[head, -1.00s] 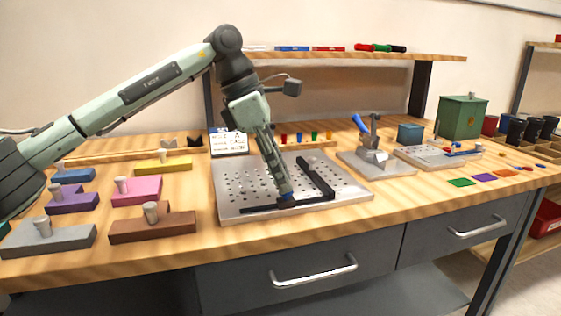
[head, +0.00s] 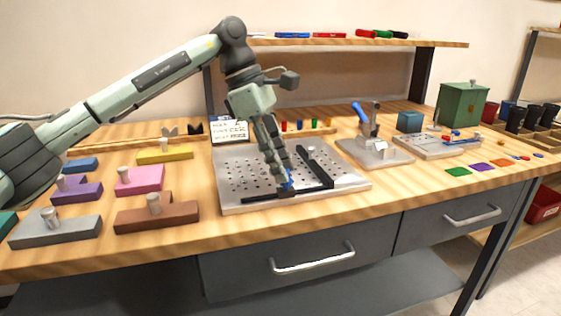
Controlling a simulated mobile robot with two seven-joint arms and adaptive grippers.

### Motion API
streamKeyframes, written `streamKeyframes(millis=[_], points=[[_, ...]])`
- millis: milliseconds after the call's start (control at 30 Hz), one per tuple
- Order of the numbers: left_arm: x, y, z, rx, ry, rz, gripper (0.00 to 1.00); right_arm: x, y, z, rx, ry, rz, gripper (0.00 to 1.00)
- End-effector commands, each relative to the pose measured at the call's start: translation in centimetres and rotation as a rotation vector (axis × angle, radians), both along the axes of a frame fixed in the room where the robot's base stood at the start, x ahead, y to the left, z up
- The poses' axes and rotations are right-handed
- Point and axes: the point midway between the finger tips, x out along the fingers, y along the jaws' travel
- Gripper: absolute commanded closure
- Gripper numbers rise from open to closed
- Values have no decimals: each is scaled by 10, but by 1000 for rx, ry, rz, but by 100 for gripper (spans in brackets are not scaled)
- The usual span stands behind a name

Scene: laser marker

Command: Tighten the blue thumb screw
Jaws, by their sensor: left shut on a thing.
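The blue thumb screw (head: 288,185) stands on the black fence bar (head: 262,197) near the front of the perforated metal plate (head: 228,172). A second black bar (head: 316,166) runs back from it at an angle. My left gripper (head: 287,183) points down at the blue thumb screw and is shut on it. Its fingers partly hide the screw. My right gripper is not in view.
A toggle clamp with a blue handle (head: 360,113) stands right of the plate. Coloured blocks with knobs, such as the brown one (head: 178,217), lie to the left. A green box (head: 461,108) stands at the back right. Bare wood runs along the front edge.

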Motion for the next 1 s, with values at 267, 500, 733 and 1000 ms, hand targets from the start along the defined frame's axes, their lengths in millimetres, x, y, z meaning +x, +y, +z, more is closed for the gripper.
streamKeyframes(millis=[267,500,733,1000], points=[[0,0,1,0,-2,0,50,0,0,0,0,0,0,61],[0,0,1,0,-1,0,50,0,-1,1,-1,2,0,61],[3,9,25,-2,-3,2,50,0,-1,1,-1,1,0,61],[7,30,78,-2,-3,2,50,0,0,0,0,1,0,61]])
